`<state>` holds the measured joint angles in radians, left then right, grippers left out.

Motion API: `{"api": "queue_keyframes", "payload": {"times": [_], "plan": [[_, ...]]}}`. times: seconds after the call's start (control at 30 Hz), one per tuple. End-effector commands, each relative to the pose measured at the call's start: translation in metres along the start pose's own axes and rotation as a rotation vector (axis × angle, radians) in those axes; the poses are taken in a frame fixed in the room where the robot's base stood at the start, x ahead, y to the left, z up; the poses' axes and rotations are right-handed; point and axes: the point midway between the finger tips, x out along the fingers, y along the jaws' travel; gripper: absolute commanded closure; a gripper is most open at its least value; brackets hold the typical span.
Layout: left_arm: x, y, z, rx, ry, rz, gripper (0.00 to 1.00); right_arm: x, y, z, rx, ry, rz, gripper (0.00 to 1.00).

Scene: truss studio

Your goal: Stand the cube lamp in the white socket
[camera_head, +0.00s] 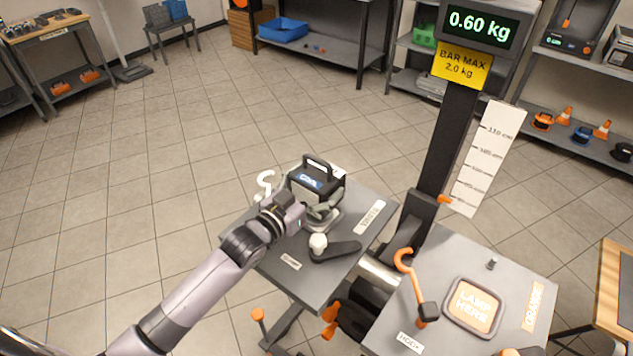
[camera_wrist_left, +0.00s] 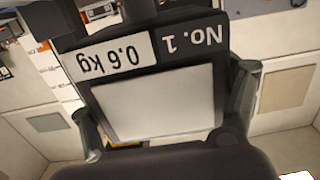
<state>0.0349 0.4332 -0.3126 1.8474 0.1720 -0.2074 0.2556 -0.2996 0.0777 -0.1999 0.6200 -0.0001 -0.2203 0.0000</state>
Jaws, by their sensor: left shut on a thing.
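The cube lamp (camera_head: 318,181) is a black box with a top handle, over the left grey plate in the head view. My left gripper (camera_head: 316,208) is shut on its lower part. In the left wrist view the lamp (camera_wrist_left: 155,103) shows a pale panel between the two fingers, with labels "No. 1" and "0.6 kg". I cannot tell whether the lamp touches the plate. My right gripper is not in view.
The left plate (camera_head: 300,288) carries a white hook (camera_head: 264,183) and a white ball-ended lever (camera_head: 340,250). The post display (camera_head: 480,27) reads 0.60 kg.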

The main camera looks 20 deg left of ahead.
Motion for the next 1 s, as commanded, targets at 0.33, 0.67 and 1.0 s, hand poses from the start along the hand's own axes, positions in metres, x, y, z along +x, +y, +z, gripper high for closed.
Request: {"api": "queue_keyframes", "payload": {"times": [0.33, 0.67, 1.0], "plan": [[0.0, 0.0, -0.002, 0.0, 0.004, 0.0, 0.06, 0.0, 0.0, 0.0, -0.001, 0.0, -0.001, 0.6], [0.0, 0.0, 0.0, 0.0, 0.001, 0.0, 0.0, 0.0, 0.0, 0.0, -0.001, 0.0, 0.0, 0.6], [-0.029, 0.0, 0.003, -0.001, -0.006, 0.0, 0.0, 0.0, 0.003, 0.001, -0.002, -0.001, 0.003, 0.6]]}}
